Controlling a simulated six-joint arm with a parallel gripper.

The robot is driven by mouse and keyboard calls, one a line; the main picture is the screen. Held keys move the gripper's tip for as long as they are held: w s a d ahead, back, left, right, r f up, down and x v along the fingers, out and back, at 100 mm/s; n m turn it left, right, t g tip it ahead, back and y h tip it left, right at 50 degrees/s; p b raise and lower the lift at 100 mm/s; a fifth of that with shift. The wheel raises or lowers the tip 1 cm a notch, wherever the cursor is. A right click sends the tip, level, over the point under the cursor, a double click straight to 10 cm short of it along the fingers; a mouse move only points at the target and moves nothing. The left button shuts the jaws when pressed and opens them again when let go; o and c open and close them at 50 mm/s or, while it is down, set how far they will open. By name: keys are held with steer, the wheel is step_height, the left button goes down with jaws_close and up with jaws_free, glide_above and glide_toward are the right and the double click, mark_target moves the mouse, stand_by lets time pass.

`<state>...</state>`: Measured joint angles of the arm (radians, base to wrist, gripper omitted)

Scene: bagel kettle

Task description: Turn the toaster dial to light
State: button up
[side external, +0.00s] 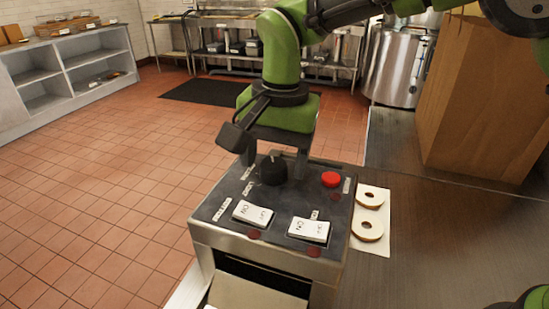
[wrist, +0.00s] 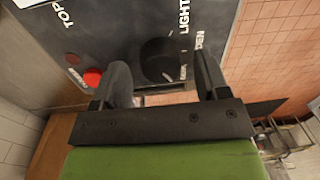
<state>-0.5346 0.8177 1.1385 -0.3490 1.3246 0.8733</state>
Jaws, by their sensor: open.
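The toaster (side external: 305,265) is a steel box with a dark control panel on top. The black dial (side external: 272,170) stands at the back left of the panel. In the wrist view the dial (wrist: 160,58) lies between the fingers of my gripper (wrist: 165,80), with a "LIGHT" label at its upper right and a "GOLDEN" label close beside it. My gripper (side external: 275,165) is open, with its fingers on either side of the dial. I cannot tell whether they touch it. The dial's pointer mark is not clear.
A red button (side external: 331,179) and two white rocker switches (side external: 253,213) (side external: 309,230) share the panel. Two bagel halves (side external: 369,213) lie on white paper (side external: 383,245) to the right. Open floor lies left.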

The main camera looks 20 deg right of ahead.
steer(key=shift+f, duration=0.35)
steer(key=c, duration=0.9)
